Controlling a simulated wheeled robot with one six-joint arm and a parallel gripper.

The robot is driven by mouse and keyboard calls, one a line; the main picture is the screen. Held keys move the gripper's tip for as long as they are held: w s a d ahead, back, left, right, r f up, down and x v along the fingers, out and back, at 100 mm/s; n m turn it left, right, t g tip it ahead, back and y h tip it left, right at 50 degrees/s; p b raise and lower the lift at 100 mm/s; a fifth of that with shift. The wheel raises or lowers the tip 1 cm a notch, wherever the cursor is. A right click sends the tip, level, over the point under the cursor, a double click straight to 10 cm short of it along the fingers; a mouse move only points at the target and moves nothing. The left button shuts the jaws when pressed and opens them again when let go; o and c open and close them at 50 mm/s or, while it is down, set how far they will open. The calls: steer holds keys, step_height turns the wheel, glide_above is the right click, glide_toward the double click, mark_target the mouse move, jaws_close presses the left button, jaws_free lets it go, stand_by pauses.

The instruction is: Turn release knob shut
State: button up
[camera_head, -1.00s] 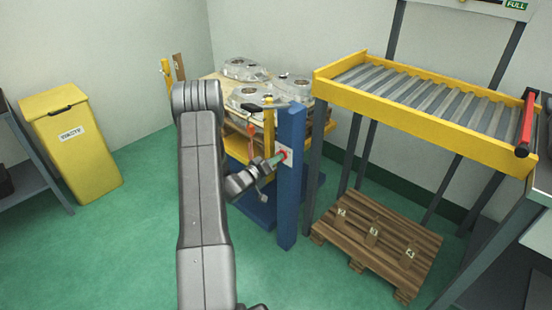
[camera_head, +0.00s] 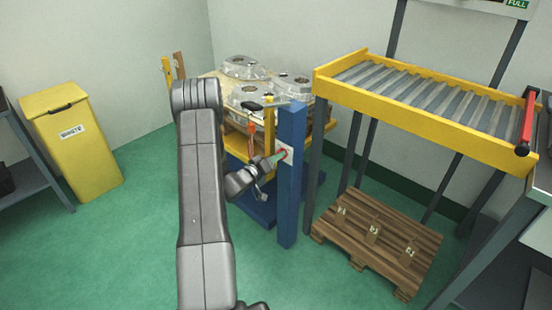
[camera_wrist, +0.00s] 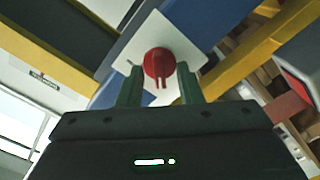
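The red release knob (camera_wrist: 158,63) sits on a white square plate (camera_wrist: 186,48) in the wrist view. A short red pointer stub sticks out of its lower side. In the head view the plate (camera_head: 289,148) is on a blue post (camera_head: 290,185), and the knob is largely hidden behind my fingers. My gripper (camera_wrist: 159,72) has two green fingers, one on each side of the knob, with a gap to it on both sides. The gripper is open and holds nothing. In the head view my gripper (camera_head: 278,158) is up close to the plate.
A yellow-framed roller conveyor (camera_head: 420,92) stands right, above a wooden pallet (camera_head: 375,238). A yellow waste bin (camera_head: 75,145) is at left. The green floor at front left is clear.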

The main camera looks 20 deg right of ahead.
steer(key=p+v, duration=0.1)
steer(key=v, duration=1.2)
steer(key=shift+a, duration=0.3)
steer(key=shift+s, duration=0.15)
steer(key=b+x, duration=0.1)
steer(key=x, duration=1.3)
